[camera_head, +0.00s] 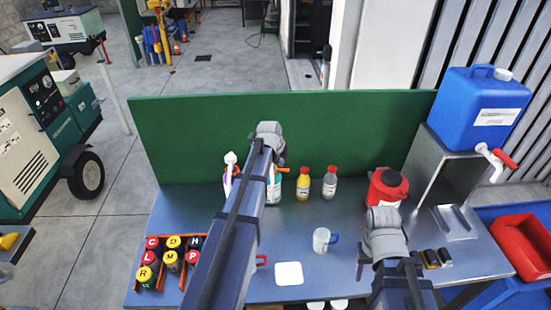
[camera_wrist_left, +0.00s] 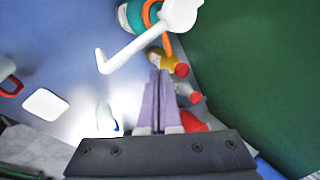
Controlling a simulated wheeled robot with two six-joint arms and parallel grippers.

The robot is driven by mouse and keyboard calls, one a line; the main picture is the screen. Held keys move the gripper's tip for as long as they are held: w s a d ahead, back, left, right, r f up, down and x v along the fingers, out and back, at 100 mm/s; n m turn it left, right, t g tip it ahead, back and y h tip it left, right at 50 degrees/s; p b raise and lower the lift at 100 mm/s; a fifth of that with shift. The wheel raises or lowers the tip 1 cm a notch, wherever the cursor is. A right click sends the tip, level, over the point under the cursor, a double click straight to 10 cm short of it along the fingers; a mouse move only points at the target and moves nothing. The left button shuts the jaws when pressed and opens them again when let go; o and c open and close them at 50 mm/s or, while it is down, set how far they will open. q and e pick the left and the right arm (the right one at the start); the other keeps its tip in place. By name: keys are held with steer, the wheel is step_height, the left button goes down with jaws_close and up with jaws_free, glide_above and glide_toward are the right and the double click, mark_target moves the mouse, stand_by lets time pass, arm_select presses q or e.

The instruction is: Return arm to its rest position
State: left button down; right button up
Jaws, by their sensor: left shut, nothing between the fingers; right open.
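My left arm reaches from the bottom of the head view toward the green back panel, with its wrist (camera_head: 268,138) above the rear of the bench. The left gripper's fingers (camera_wrist_left: 160,95) are shut together and empty in the left wrist view. A spray bottle (camera_wrist_left: 132,16) with a white head and orange trigger shows just past them; in the head view this spray bottle (camera_head: 274,190) is partly hidden by my arm. My right gripper (camera_head: 363,268) is open at the right of the bench, low in the head view, close to the red canister (camera_head: 387,189); its fingers are only partly visible.
The bench (camera_head: 340,262) holds a yellow bottle (camera_head: 303,184), a clear red-capped bottle (camera_head: 330,183), a mug (camera_head: 321,240), a white pad (camera_head: 289,274) and a rack of lettered cans (camera_head: 171,260). A blue jerrycan (camera_head: 480,108) stands on a raised stand at right. The green panel (camera_head: 330,130) closes the back.

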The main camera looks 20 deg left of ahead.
arm_select(q)
steer(key=shift+s+d+r, duration=0.1)
steer(key=shift+s+r, duration=0.05)
steer(key=shift+r, duration=0.1)
steer(key=s+d+f+n+g+b, duration=0.25)
steer(key=s+d+f+b, duration=0.35)
steer(key=d, duration=0.3)
steer(key=s+d+f+n+g+b, duration=0.1)
steer(key=s+d+f+n+b, duration=0.3)
steer(key=s+d+f, duration=0.35)
steer(key=s+d+f+n+g+b, duration=0.1)
steer(key=s+d+f+n+b, duration=0.1)
steer(key=s, duration=0.6)
steer(key=s+d+f+n+g+y+b, duration=0.1)
steer(key=s+d+f+n+b, duration=0.2)
steer(key=s+d, duration=0.4)
steer(key=shift+s+f+n+b, duration=0.25)
steer(key=shift+s+n+b, duration=0.15)
steer(key=shift+n+b, duration=0.65)
